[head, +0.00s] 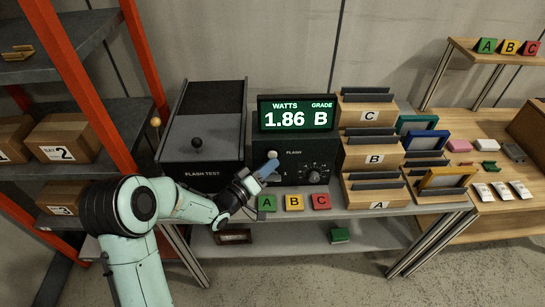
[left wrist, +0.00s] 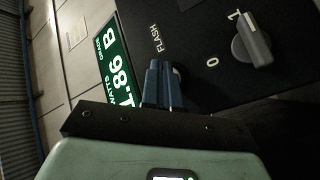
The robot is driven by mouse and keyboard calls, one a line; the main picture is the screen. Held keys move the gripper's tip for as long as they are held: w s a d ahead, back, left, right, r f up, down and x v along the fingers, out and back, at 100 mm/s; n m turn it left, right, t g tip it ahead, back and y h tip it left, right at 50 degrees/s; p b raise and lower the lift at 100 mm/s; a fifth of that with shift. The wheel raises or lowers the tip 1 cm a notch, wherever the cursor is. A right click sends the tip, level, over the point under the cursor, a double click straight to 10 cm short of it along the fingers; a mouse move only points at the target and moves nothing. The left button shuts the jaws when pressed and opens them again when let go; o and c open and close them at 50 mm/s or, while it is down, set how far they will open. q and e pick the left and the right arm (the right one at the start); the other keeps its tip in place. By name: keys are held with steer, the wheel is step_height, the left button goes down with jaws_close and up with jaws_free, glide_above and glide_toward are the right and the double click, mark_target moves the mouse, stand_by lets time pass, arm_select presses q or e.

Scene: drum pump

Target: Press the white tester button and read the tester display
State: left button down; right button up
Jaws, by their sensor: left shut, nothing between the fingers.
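The black tester (head: 310,172) stands on the grey bench. Its green display (head: 297,119) is lit and reads WATTS 1.86, GRADE B; the display also shows, turned on its side, in the left wrist view (left wrist: 116,72). The white tester button (head: 272,156) is on the front panel, left of the word FLASH. My left gripper (head: 270,167) is shut and empty, its blue fingertips just below the button in the head view. In the left wrist view the fingers (left wrist: 162,82) point at the panel and mostly cover the button, so contact cannot be told. My right gripper is out of view.
A rotary knob (head: 314,175) is on the panel's right. Green A, yellow B and red C blocks (head: 294,202) lie in front. Wooden trays C, B and A (head: 372,160) stand right. Orange shelving (head: 75,70) borders the left.

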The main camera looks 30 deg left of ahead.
arm_select(q)
steer(key=shift+s+d, duration=0.15)
steer(key=shift+s, duration=0.1)
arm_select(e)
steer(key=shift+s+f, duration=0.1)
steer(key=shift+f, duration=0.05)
arm_select(q)
steer(key=shift+s+d+b, duration=0.35)
steer(key=shift+s+d, duration=0.1)
steer(key=shift+s, duration=0.25)
steer(key=shift+s+d+b, duration=0.35)
steer(key=shift+s+d, duration=0.05)
steer(key=shift+s, duration=0.35)
steer(key=shift+s+d+b, duration=0.35)
steer(key=shift+s+d, duration=0.1)
steer(key=shift+s, duration=0.25)
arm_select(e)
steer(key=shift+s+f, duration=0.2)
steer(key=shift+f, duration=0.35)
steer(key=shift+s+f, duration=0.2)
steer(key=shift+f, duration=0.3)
